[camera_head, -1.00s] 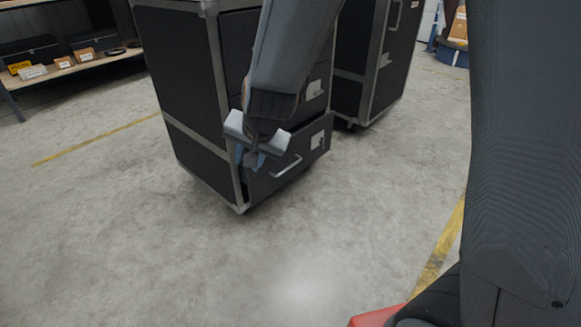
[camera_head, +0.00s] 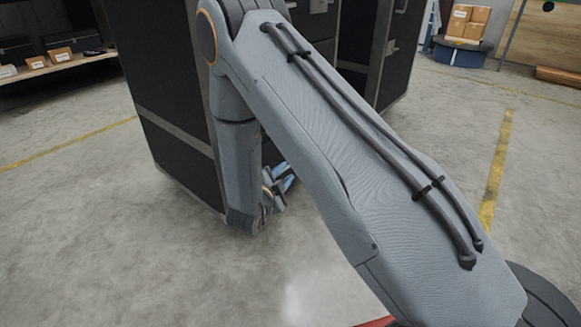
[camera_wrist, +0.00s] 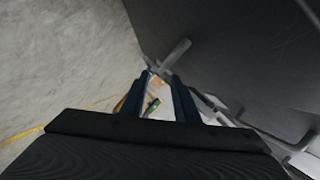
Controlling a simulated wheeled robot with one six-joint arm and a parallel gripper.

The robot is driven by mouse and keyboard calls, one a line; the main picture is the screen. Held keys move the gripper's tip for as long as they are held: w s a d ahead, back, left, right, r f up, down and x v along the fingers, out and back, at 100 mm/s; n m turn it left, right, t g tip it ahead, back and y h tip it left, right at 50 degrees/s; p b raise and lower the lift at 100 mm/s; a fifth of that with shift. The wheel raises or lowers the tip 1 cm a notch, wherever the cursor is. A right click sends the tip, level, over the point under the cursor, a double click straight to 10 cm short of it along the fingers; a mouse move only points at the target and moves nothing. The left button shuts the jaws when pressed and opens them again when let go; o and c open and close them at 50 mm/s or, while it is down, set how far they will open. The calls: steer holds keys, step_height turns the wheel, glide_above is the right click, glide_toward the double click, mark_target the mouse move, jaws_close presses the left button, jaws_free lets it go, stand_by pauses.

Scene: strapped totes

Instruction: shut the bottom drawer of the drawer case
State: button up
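The dark drawer case (camera_head: 165,85) with grey metal edges stands left of centre in the head view. My arm covers most of its front, so the bottom drawer and how far out it is are hidden there. My gripper (camera_head: 283,180) is low beside the case front, partly hidden by my arm. In the wrist view my gripper (camera_wrist: 159,76) shows two blue fingers with a gap between them and nothing held. A dark panel (camera_wrist: 235,45) of the case lies close on the right, with grey bar-like metal parts near the fingers. I cannot tell whether the fingers touch it.
A second dark case (camera_head: 405,50) stands behind to the right. A shelf (camera_head: 60,62) with small boxes is at the far left. Cartons (camera_head: 467,22) sit on a blue round base at the back right. The concrete floor in front is clear, with yellow lines.

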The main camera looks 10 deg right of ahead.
steer(key=b+x, duration=0.3)
steer(key=x, duration=0.5)
steer(key=shift+r+b, duration=0.15)
steer(key=shift+b, duration=0.15)
jaws_close()
